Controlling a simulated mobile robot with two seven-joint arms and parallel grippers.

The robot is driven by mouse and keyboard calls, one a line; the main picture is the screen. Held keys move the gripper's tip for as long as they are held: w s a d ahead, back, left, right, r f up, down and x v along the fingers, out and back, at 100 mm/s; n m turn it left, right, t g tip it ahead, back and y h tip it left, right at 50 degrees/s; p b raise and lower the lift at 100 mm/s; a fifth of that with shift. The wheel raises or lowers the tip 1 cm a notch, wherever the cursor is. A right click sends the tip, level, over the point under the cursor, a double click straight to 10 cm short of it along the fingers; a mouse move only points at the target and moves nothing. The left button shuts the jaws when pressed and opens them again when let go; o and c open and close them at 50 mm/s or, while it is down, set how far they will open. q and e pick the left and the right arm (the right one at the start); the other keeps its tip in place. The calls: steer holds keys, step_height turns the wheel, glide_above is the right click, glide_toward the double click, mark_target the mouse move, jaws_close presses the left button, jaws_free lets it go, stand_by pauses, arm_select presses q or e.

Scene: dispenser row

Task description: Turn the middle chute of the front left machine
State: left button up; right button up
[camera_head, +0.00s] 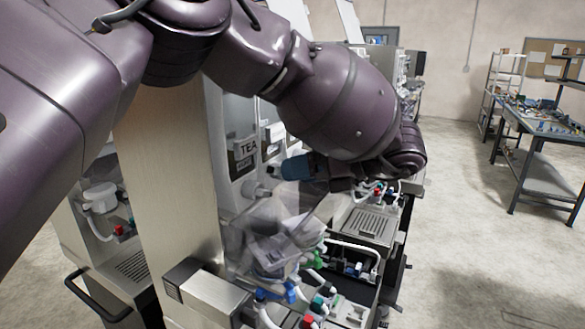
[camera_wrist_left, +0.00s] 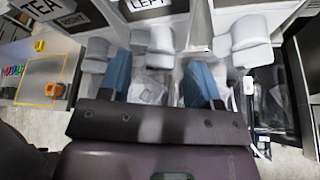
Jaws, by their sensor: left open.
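The machine (camera_head: 232,112) with a TEA label stands at the centre of the head view, partly hidden by my left arm. A light grey chute (camera_head: 254,190) juts from its front. My left gripper (camera_head: 292,168) is at the machine's front with its blue fingertip showing. In the left wrist view the gripper (camera_wrist_left: 160,82) is open, its two blue fingers apart. A grey chute (camera_wrist_left: 154,42) lies between them in the picture; I cannot tell if they touch it. Other grey chutes show to the left (camera_wrist_left: 97,50) and right (camera_wrist_left: 250,36). My right gripper is out of view.
Below the chutes are a see-through, blurred shape (camera_head: 272,240) and a tray with coloured taps and hoses (camera_head: 318,300). Another machine with a drip grille (camera_head: 370,226) stands beyond. A workbench (camera_head: 545,122) is at the right, with clear floor before it.

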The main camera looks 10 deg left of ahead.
arm_select(q)
steer(key=shift+a+f, duration=0.1)
steer(key=shift+a, duration=0.05)
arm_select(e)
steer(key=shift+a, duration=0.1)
arm_select(q)
steer(key=c, duration=0.9)
steer(key=n+t+b, duration=0.1)
steer(key=n+b, duration=0.1)
steer(key=b, duration=0.1)
steer(key=n+t+h+b, duration=0.1)
steer(key=n+t+b, duration=0.1)
steer(key=b, duration=0.2)
steer(key=n+t+b, duration=0.1)
steer(key=n+b, duration=0.2)
steer(key=b, duration=0.1)
steer(key=shift+s+a+t+h, duration=0.1)
steer(key=shift+s+t+h, duration=0.2)
steer(key=shift+s+h, duration=0.1)
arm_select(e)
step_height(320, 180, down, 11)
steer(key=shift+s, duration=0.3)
arm_select(q)
steer(key=shift+n, duration=0.3)
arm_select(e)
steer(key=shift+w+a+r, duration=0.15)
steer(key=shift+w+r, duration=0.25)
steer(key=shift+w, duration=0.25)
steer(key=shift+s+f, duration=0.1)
